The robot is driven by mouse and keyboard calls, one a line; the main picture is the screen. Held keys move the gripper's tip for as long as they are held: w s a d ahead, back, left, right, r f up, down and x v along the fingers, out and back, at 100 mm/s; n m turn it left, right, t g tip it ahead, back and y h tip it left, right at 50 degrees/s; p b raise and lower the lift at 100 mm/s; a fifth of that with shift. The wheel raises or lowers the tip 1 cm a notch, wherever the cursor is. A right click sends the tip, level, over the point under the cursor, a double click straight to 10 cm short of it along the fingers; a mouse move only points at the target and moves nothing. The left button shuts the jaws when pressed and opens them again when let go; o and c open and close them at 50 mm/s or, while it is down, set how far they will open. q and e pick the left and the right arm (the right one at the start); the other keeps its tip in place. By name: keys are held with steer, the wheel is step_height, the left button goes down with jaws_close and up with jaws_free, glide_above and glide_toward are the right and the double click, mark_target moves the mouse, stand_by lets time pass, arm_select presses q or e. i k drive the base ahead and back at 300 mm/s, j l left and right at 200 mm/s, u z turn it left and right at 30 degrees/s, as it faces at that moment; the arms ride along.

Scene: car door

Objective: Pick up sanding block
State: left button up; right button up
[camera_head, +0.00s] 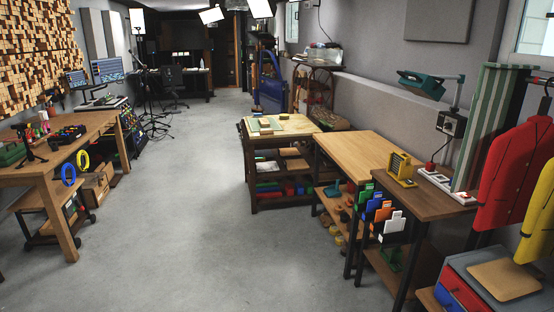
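Neither of my grippers is in view. Several small block-like items (266,122) lie on a pale green board on the wooden work table (305,124) in the middle distance, right of centre. One of them may be the sanding block, but they are too small to tell. A blue car door (270,82) stands upright behind that table.
A wooden bench (90,133) with tools stands at the left. Two more tables (362,153) line the right wall, with a yellow device (401,164) on the nearer one. Red and yellow jackets (512,170) hang at the right. The grey floor (180,200) between is clear.

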mark_target(269, 130)
steer(key=i, duration=4.35)
steer(key=i+l+u, duration=0.15)
steer(key=i+u, duration=0.15)
steer(key=i, duration=0.25)
steer(key=i+l+u, duration=0.3)
steer(key=i, duration=0.25)
steer(key=i+l+u, duration=0.3)
steer(key=i, duration=0.25)
